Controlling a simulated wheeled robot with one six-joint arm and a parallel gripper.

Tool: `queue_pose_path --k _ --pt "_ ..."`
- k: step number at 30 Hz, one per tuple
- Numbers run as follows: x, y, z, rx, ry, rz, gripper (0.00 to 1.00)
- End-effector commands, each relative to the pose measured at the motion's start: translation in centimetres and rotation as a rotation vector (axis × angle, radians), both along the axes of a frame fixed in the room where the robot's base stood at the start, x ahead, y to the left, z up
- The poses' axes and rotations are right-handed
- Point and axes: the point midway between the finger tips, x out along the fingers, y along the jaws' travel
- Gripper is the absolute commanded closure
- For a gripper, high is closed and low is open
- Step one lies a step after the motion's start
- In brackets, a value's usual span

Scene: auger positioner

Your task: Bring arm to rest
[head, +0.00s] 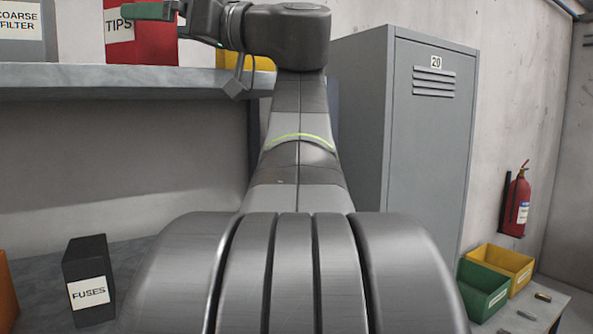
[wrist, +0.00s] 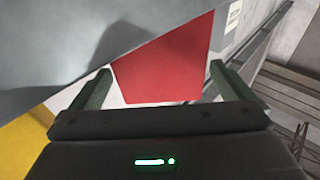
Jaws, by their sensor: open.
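My gripper (head: 145,11) is at the upper left of the head view, at shelf height, in front of the red box labelled TIPS (head: 150,45). In the wrist view my gripper (wrist: 160,70) shows its two green fingers spread wide apart, with nothing held between them. A red surface (wrist: 165,65) fills the space beyond the fingers. My arm rises in the middle of the head view and bends left at the top. Whether a finger touches the red box cannot be told.
A grey shelf (head: 120,80) carries the red box, a COARSE FILTER box (head: 22,48) and a yellow item (head: 262,58). A black FUSES box (head: 88,262) stands lower left. A grey locker (head: 430,150), fire extinguisher (head: 519,200), green bin (head: 484,290) and yellow bin (head: 505,262) are right.

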Motion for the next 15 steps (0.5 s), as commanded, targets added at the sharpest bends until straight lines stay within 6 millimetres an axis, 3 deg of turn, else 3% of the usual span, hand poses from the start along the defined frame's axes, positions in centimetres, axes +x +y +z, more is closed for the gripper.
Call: queue_pose_path --k 6,15 --pt "0.5 2.2 0.4 0.0 0.001 0.003 0.0" --pt "0.7 3.0 0.1 0.0 0.0 0.0 0.0"
